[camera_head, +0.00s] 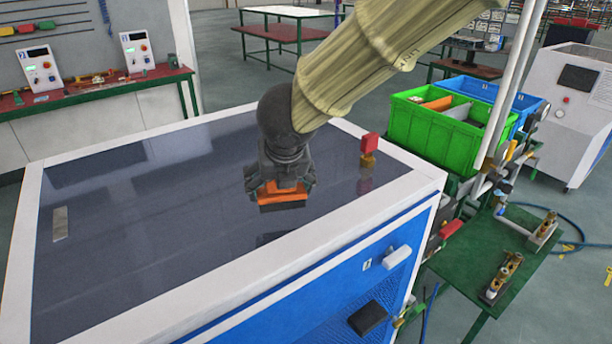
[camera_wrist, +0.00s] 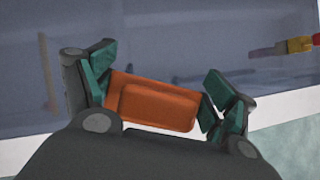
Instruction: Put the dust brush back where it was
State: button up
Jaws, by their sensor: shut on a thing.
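The dust brush (camera_head: 281,195) has an orange back and dark bristles pointing down. My gripper (camera_head: 280,188) is shut on it and holds it over the dark glossy top of the blue and white generator cabinet (camera_head: 130,220), near its front right part. In the wrist view the orange back of the brush (camera_wrist: 155,103) lies slightly tilted between the two green-padded fingers of my gripper (camera_wrist: 155,105). A dark reflection of the brush shows on the top below it, so it appears to be a little above the surface. The bristles are hidden in the wrist view.
A red-handled brass valve (camera_head: 369,150) stands at the right of the cabinet top. A small light plate (camera_head: 60,224) lies at the left. A green crate (camera_head: 432,130), white pipes and a green side table (camera_head: 530,265) are to the right. The rest of the top is clear.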

jog(key=w+d+p, duration=0.1)
jog(key=w, duration=0.2)
jog(key=w+d+p, duration=0.1)
jog(key=w+d, duration=0.1)
jog(key=w, duration=0.1)
jog(key=w+d+f+p, duration=0.1)
jog(key=w+d, duration=0.1)
jog(key=w, duration=0.1)
jog(key=shift+w+d+p, duration=0.1)
jog(key=shift+d+p, duration=0.05)
jog(key=shift+p, duration=0.2)
jog(key=shift+f, duration=1.75)
jog(key=o, duration=0.8)
jog(key=shift+c, duration=0.2)
jog(key=v, duration=1.2)
